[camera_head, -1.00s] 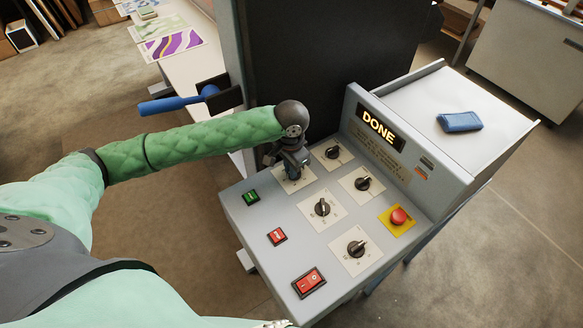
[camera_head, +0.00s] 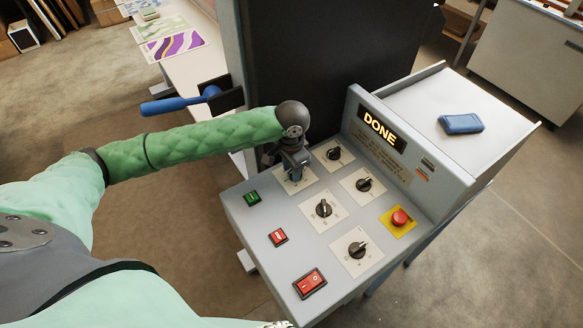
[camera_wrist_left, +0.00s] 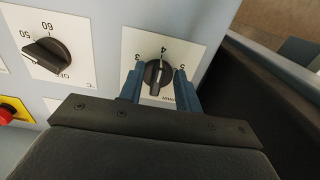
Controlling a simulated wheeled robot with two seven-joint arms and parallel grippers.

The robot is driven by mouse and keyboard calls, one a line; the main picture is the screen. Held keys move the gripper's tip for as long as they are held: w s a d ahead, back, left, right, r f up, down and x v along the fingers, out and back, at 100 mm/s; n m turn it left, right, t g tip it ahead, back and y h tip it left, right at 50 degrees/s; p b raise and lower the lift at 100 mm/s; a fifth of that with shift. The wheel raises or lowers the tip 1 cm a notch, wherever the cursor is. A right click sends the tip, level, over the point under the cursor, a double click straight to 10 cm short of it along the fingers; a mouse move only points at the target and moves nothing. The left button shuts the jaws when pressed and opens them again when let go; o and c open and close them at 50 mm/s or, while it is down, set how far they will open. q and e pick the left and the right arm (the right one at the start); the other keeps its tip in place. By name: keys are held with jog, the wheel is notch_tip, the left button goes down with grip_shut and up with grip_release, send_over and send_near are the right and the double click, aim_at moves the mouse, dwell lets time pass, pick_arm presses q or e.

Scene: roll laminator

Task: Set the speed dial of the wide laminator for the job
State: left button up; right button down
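The laminator's grey control panel (camera_head: 300,235) shows in the head view, with the dial under my left gripper mostly hidden. In the left wrist view, that black dial (camera_wrist_left: 157,76) sits on a white plate with the numbers 3, 4 and 5, and its white mark points about at the 4. My left gripper (camera_head: 294,172) comes down over it from above. Its blue fingers (camera_wrist_left: 161,90) stand on either side of the knob, with a gap at the right finger; I cannot tell whether the left one touches. My right gripper is not in view.
Several other dials, one of them a temperature dial (camera_wrist_left: 47,55), share the panel. A red stop button (camera_head: 400,217), green button (camera_head: 252,198), red button (camera_head: 278,237) and red rocker switch (camera_head: 309,283) are nearby. The display (camera_head: 381,130) reads DONE. A blue-handled lever (camera_head: 175,105) lies behind my arm.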

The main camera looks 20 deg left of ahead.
aim_at(291, 172)
pick_arm(q)
jog(key=shift+r+b, duration=0.35)
jog(key=shift+b, duration=0.05)
notch_tip(291, 172, up, 6)
jog(key=shift+f+b, duration=0.1)
jog(key=shift+b, duration=1.15)
jog(key=shift+r, duration=0.65)
